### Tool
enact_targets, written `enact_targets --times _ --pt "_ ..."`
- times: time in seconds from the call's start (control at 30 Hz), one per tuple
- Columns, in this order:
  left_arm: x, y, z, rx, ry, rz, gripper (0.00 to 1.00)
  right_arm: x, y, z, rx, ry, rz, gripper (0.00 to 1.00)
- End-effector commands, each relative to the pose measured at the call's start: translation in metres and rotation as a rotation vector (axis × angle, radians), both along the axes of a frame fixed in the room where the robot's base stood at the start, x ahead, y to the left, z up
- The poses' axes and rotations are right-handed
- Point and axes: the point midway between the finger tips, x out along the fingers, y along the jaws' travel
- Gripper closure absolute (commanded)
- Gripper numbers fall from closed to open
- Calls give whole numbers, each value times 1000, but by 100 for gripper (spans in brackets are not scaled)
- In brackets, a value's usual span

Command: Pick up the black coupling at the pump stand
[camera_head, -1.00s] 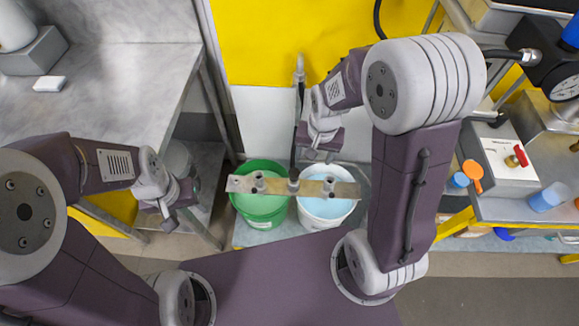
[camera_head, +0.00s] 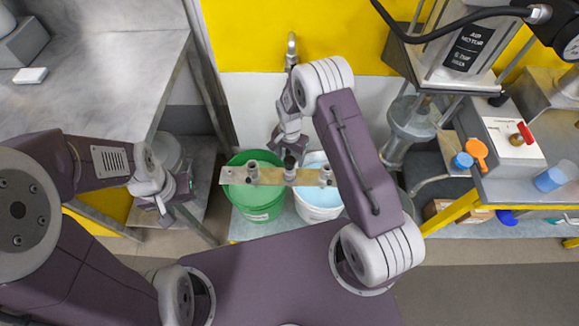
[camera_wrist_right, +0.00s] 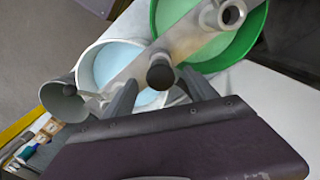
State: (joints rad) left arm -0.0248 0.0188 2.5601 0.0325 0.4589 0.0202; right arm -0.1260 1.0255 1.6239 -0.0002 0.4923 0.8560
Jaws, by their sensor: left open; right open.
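A small black piece (camera_head: 498,99) sits at the near edge of the pump stand (camera_head: 470,55), by the box with the red lever; it may be the black coupling. A dark round-topped stub (camera_head: 290,162) stands mid-bar on the metal bar (camera_head: 232,176), which spans the pails. My right gripper (camera_head: 286,138) is just above the bar. In the right wrist view its open fingers (camera_wrist_right: 158,88) are on either side of the dark stub (camera_wrist_right: 160,72), with no clear contact. My left gripper (camera_head: 172,212) is open and empty beside the left bench.
A green pail (camera_head: 258,206) and a white pail (camera_head: 318,212) stand under the bar. The right bench holds an orange piece (camera_head: 477,153) and blue cups (camera_head: 552,178). The left bench (camera_head: 95,95) is mostly clear. A grey pump column (camera_head: 410,120) stands at right.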

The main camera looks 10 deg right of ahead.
Motion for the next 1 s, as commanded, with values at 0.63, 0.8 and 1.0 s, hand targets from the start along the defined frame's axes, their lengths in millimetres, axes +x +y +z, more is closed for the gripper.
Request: enact_targets --times 0.63,0.8,1.0 --pt "0 0 -8 0 0 0 39 0 2 -71 0 -1 1 34" --pt "0 0 -8 0 0 0 39 0 2 -71 1 -1 1 48" --pt "0 0 -8 0 0 0 39 0 2 -71 0 0 1 100"
